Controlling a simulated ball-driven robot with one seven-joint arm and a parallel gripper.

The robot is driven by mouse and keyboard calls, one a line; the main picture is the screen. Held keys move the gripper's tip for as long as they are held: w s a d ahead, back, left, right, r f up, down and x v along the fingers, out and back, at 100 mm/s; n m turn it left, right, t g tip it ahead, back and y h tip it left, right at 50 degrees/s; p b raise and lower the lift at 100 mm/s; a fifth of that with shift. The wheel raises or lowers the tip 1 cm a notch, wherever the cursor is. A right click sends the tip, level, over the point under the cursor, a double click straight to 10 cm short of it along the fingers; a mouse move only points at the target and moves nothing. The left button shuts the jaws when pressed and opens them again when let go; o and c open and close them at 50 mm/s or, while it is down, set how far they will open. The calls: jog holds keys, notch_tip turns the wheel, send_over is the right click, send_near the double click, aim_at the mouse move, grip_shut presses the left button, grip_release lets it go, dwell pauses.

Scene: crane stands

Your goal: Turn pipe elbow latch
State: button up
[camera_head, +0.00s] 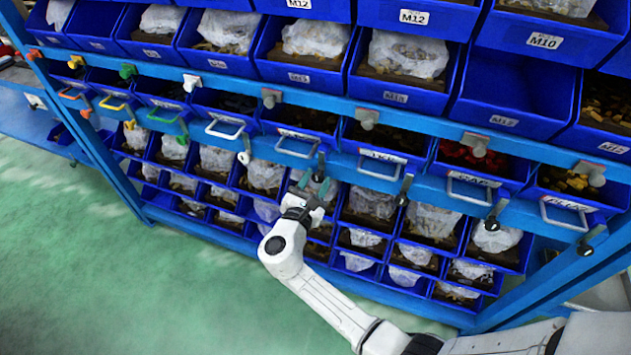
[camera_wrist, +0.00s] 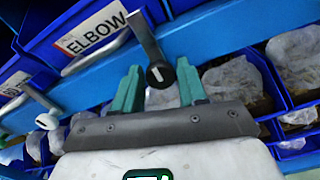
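The elbow bin is blue and carries an ELBOW label (camera_wrist: 92,32) in the wrist view. Its latch (camera_wrist: 147,38) is a dark grey lever slanting down from the blue rail to a round black knob with a white mark. In the head view the latch (camera_head: 320,166) shows small, just above my gripper (camera_head: 314,187). In the wrist view my gripper (camera_wrist: 160,88) is open, with one green finger on each side of the knob. Gaps show between knob and fingers; how deep the knob sits between them is unclear.
Similar latches (camera_head: 404,188) hang along the blue rail to the right. Metal drawer handles (camera_head: 297,147) stick out beside them. Bins with bagged parts (camera_head: 265,175) fill the rack below, close behind my gripper. The green floor (camera_head: 120,270) is clear at left.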

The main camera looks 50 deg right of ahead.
jog(key=c, duration=0.7)
jog(key=shift+o, duration=0.2)
jog(key=shift+b, duration=0.3)
jog(key=m+b, duration=0.1)
jog(key=m, duration=0.1)
jog(key=m+b, duration=0.1)
jog(key=b, duration=0.1)
jog(key=shift+f+m+b, duration=0.3)
jog(key=shift+m, duration=0.1)
jog(key=m+b, duration=0.5)
jog(key=shift+s+f+b, duration=0.1)
jog(key=shift+b, duration=0.25)
jog(key=m+b, duration=0.5)
jog(key=shift+f, duration=0.1)
jog(key=m+b, duration=0.3)
jog(key=b, duration=0.1)
jog(key=shift+m, duration=0.4)
jog(key=shift+r, duration=0.2)
